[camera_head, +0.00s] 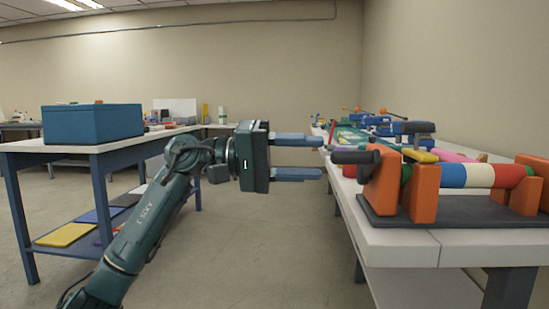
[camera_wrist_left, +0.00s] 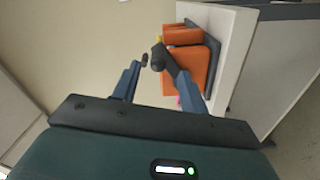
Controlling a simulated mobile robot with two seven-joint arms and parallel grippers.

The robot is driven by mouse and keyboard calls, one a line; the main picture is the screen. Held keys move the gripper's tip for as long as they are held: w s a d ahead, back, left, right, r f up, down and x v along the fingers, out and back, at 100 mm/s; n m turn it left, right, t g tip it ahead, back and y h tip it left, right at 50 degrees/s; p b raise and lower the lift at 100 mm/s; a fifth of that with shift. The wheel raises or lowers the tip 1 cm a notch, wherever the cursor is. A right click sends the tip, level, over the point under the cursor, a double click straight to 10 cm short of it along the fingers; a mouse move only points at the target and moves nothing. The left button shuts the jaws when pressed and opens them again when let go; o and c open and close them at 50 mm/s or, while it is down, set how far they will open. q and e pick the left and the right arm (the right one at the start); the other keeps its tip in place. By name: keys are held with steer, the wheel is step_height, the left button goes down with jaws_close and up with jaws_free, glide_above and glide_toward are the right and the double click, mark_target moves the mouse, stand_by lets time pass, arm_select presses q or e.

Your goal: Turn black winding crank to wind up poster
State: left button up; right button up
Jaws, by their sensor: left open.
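The black crank handle (camera_head: 355,157) sticks out to the left from the orange end support (camera_head: 382,180) of a winder on the right-hand table. A roll striped green, blue, cream and red (camera_head: 453,175) lies between the orange supports; I cannot tell whether this is the poster. My left gripper (camera_head: 320,157) is open and empty, its fingers pointing right, just left of the handle and at about its height. In the left wrist view the handle (camera_wrist_left: 157,58) shows just beyond the open fingers, nearer the right one. My right gripper is not in view.
The winder stands on a dark base plate (camera_head: 450,213) near the front edge of the white table (camera_head: 395,240). More blue and orange devices stand behind it. A blue box (camera_head: 92,125) sits on the left table. Open floor (camera_head: 260,240) lies between the tables.

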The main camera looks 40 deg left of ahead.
arm_select(q)
steer(key=v, duration=0.6)
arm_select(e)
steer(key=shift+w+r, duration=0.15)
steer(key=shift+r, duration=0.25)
arm_select(q)
steer(key=shift+w, duration=0.1)
